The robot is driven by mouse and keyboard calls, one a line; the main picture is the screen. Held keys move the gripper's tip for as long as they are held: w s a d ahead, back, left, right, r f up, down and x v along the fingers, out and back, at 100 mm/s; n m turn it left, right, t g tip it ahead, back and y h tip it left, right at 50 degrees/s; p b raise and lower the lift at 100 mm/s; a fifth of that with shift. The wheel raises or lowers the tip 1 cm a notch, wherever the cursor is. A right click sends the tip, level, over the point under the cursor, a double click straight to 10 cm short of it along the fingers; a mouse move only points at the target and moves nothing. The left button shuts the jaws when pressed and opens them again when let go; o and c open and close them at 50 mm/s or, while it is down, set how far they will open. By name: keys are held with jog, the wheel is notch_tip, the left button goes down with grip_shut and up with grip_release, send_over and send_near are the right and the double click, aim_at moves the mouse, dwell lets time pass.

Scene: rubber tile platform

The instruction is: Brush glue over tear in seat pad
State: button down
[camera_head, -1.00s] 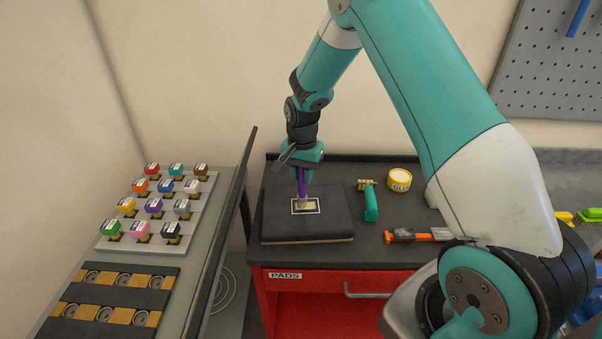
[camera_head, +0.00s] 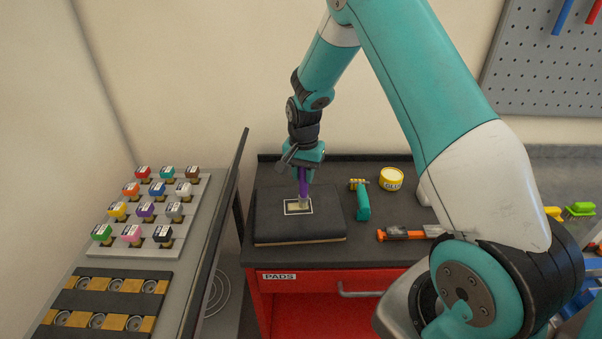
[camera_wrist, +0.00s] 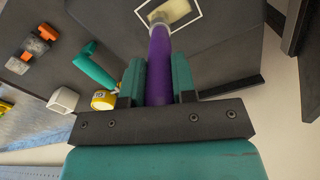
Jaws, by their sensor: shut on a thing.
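My gripper (camera_head: 304,168) is shut on a purple-handled brush (camera_head: 303,188) and holds it upright over the black seat pad (camera_head: 265,222). In the wrist view the purple handle (camera_wrist: 159,65) runs between my gripper's fingers (camera_wrist: 158,82). The brush tip is at a white-outlined rectangle (camera_head: 288,211) on the pad, with a pale yellowish patch (camera_wrist: 178,12) inside it. Contact looks likely, but I cannot be sure. A tear is not clearly visible. A yellow tub labelled GLUE (camera_head: 391,180) stands at the back right of the pad.
A teal-handled tool (camera_head: 362,203) and an orange-and-black tool (camera_head: 405,234) lie right of the pad on the red PADS cabinet (camera_head: 330,275). A rack of coloured blocks (camera_head: 145,253) stands left, beyond a raised dark panel (camera_head: 222,215).

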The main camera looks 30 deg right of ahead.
jog(key=shift+s+d, duration=0.25)
jog(key=shift+d, duration=0.15)
